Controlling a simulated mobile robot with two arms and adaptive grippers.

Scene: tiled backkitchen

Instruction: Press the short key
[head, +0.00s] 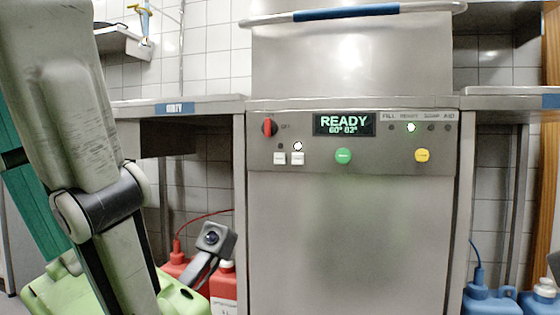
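The lamp (298,146) above the right key is lit white; the one above the left key is dark. The display (344,124) reads READY with two temperatures below. My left arm comes in at the left, its gripper fingers out of sight, and nothing touches the keys. My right gripper is out of view.
The panel also has a red knob (269,127), a green button (343,156) and a yellow button (422,156). A handle bar (345,12) crosses above. Red containers (223,288) stand lower left, blue ones (490,300) lower right. The space before the panel looks clear.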

